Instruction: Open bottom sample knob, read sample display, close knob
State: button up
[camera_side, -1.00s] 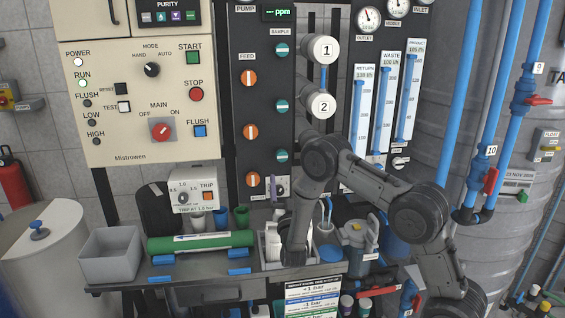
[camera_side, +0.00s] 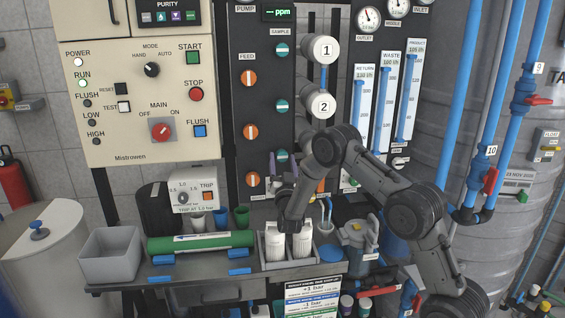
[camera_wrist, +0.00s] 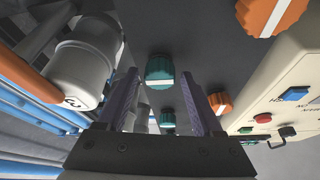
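The bottom teal sample knob (camera_side: 282,156) is on the dark panel, below two other teal knobs. Its white bar lies horizontal, like theirs. In the wrist view the knob (camera_wrist: 159,68) appears centred between my purple fingertips. My gripper (camera_wrist: 161,75) is open, with one finger on each side of the knob and visible gaps. I cannot tell how far the tips reach around it. In the side view my gripper (camera_side: 283,164) is at the knob's lower edge. The sample display (camera_side: 277,14) at the panel top shows green "ppm"; its digits are too small to read.
Orange feed knobs (camera_side: 251,132) stand to the left of the sample knobs. White numbered vessel ends (camera_side: 322,106) project to the right. Below my gripper, white bottles (camera_side: 275,243) stand in a grey tray (camera_side: 318,262). A green cylinder (camera_side: 200,242) lies on the bench.

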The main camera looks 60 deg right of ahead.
grip_shut()
jog(key=shift+n+t+y, duration=0.3)
jog(key=shift+n, duration=0.2)
jog(key=n+t+y, duration=0.1)
jog(key=n, duration=0.1)
jog(key=n+t+y, duration=0.1)
jog(key=n, duration=0.2)
jog(key=shift+s+d, duration=0.15)
jog(key=n+y, duration=0.1)
jog(key=n, duration=0.2)
jog(key=n+t+y, duration=0.1)
jog(key=n+y, duration=0.1)
jog(key=n, duration=0.2)
jog(key=shift+s+d+r, duration=0.1)
jog(key=shift+r, duration=0.05)
jog(key=n+y, duration=0.1)
jog(key=n, duration=0.2)
jog(key=n+y, duration=0.1)
jog(key=n, duration=0.1)
jog(key=shift+s+d+r+n+t+y, duration=0.1)
jog(key=shift+r+n+t+y, duration=0.05)
jog(key=shift+n+t+y, duration=0.2)
jog(key=shift+r+n+g+y, duration=0.1)
jog(key=shift+n+g+y, duration=0.3)
jog(key=shift+n, duration=0.85)
jog(key=shift+n+g+y, duration=0.25)
jog(key=shift+n+y, duration=0.1)
jog(key=shift+n, duration=0.85)
